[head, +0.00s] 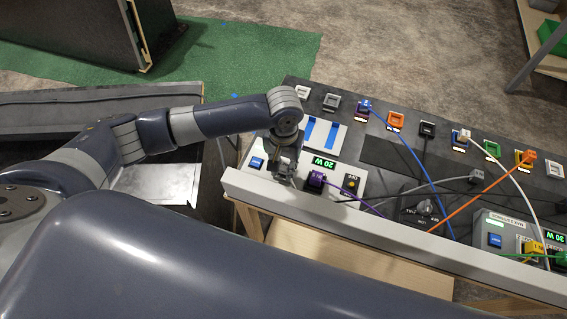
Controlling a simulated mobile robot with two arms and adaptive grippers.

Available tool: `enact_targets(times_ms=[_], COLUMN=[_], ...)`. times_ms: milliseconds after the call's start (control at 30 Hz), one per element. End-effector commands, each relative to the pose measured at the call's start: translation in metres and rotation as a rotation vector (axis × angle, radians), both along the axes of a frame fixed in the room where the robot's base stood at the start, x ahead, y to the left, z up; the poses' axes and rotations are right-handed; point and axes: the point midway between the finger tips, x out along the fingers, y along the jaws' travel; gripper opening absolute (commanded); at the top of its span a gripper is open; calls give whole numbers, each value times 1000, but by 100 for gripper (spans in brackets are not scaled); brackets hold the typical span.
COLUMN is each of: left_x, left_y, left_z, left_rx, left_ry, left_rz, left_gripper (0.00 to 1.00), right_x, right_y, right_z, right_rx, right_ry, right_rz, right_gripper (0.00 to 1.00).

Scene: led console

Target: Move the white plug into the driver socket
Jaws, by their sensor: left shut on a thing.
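The white plug (463,136) sits in the back row of sockets, and its white cable runs forward and right. My left gripper (285,169) points down over the left driver box (336,176), well left of that plug. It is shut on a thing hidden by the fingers. A purple plug (316,180) is in this box, just right of my gripper. The right driver box (484,246) holds a yellow plug (533,247). I cannot tell which socket is the driver socket. My right gripper is not in view.
Blue (364,106) and orange (529,156) plugs sit in the back row among empty coloured sockets. A grey plug (475,177) lies on the console. Cables cross its middle and right. A light rail (390,237) runs along the front edge.

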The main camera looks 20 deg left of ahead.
Motion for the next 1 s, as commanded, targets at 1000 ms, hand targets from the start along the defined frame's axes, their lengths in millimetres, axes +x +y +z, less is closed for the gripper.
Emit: enact_targets(times_ms=[1000], left_x=[0], left_y=[0], left_z=[-5], left_rx=[0], left_ry=[-1], left_rz=[-1], left_gripper=[0], right_x=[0], right_y=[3], right_z=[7], right_rx=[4], right_ry=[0], right_rz=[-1], right_gripper=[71])
